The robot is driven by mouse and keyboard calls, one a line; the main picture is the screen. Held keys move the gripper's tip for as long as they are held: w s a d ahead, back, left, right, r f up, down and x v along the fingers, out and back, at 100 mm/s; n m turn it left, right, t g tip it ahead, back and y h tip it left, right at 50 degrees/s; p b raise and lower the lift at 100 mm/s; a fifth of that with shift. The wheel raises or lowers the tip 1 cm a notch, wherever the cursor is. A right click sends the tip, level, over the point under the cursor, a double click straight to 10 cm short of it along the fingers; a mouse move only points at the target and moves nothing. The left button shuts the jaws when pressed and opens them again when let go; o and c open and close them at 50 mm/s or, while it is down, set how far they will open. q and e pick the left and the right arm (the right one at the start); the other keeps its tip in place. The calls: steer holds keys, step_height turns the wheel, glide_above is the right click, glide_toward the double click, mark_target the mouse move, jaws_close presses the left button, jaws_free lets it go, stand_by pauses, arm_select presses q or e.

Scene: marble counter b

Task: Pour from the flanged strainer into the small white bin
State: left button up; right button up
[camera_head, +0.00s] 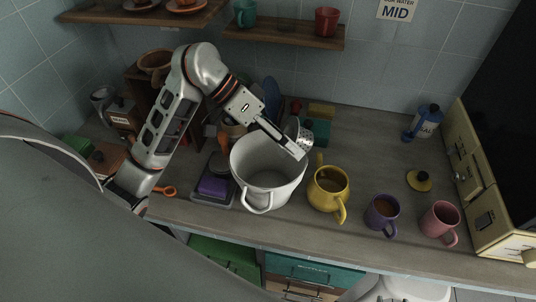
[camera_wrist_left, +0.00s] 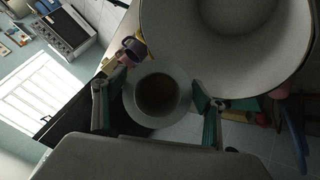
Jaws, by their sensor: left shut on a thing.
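The small white bin (camera_head: 247,160) stands upright on the counter in the head view, with a handle at its front. It also fills the upper right of the left wrist view (camera_wrist_left: 290,70). My left gripper (camera_head: 292,148) is over the bin's right back rim and shut on the flanged strainer (camera_head: 304,136), a perforated metal cup partly hidden behind the fingers. In the wrist view the strainer's pale round rim (camera_wrist_left: 182,100) shows between the fingers, with a brownish inside; I cannot tell what it holds. My right gripper is in neither view.
A shelf (camera_head: 285,36) hangs above.

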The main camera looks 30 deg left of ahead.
arm_select(q)
steer(key=shift+s+h, duration=0.1)
steer(key=shift+h, duration=0.5)
steer(key=shift+s+a+f+t+h, duration=0.35)
steer(key=shift+a+f+t+h, duration=0.15)
steer(key=shift+a+h, duration=0.15)
stand_by(0.4)
steer(key=shift+s+a+f, duration=0.1)
steer(key=shift+a+f, duration=0.1)
steer(key=shift+a, duration=0.05)
steer(key=shift+s+a+m+t+h, duration=0.15)
steer(key=shift+t+h, duration=0.25)
steer(key=shift+h, duration=0.45)
steer(key=shift+a+m+t+h, duration=0.15)
steer(key=shift+m+t+h, duration=0.2)
steer(key=shift+h, duration=0.45)
stand_by(0.5)
steer(key=shift+s+a+r+t+h, duration=0.15)
steer(key=shift+r+t+h, duration=0.15)
steer(key=shift+r+h, duration=0.35)
steer(key=shift+a+r+t+h, duration=0.1)
steer(key=shift+r+t+h, duration=0.15)
steer(key=shift+r+h, duration=0.4)
stand_by(1.1)
steer(key=shift+w+d+f+g+y, duration=0.2)
steer(key=shift+f+g+y, duration=0.35)
steer(key=shift+y, duration=0.6)
steer(key=shift+w+d+f+g+y, duration=0.15)
steer(key=shift+f+g+y, duration=0.1)
steer(key=shift+f+y, duration=0.7)
